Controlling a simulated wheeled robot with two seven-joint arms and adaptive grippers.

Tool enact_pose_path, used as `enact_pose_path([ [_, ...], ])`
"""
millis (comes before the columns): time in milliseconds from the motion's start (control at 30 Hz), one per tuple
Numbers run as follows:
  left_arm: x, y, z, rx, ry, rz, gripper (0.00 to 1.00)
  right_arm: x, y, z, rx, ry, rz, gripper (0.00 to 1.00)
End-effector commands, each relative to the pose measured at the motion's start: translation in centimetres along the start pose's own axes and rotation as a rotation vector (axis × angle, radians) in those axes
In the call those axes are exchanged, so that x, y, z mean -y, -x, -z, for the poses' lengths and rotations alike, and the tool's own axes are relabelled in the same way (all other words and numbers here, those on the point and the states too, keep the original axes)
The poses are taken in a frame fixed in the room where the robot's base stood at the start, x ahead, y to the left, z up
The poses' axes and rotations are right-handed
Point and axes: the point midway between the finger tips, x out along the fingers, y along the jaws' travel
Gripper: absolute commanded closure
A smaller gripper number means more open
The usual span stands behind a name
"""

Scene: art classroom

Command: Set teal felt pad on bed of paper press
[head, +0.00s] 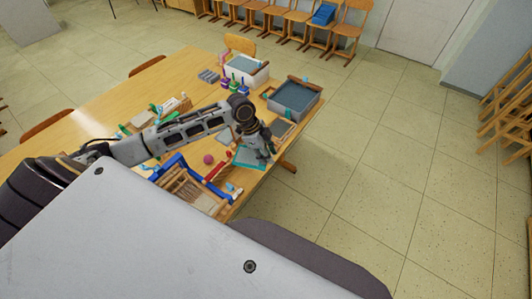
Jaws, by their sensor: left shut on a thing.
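The teal felt pad (246,160) shows as a small flat teal sheet at the table's right edge, partly covered by my left gripper. My left gripper (264,150) is over the pad's right side, shut on it. How high the pad is above the table is hard to tell. A blue-framed wooden piece with slats (178,172) stands at the near edge of the table, left of the pad; it may be the paper press, but I cannot tell for certain. A red bar (217,171) lies between it and the pad. My right gripper is out of view.
A grey tub (295,95) with a wooden bar stands at the table's right end, behind my left gripper. A white tub (246,70) and small coloured bottles stand farther back. A dark pink ball (208,159) lies near the red bar. Floor right of the table is clear.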

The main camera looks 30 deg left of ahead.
Motion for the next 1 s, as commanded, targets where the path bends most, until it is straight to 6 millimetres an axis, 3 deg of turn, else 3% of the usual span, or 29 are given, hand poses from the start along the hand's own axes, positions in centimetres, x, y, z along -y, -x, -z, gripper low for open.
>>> enact_pose_path([
  [400,-0.08,0.0,0.34,0.001,-0.24,-0.097,0.93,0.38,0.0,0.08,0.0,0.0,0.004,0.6],
  [1000,-0.08,0.01,0.33,0.002,-0.371,-0.149,0.93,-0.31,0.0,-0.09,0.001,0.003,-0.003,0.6],
])
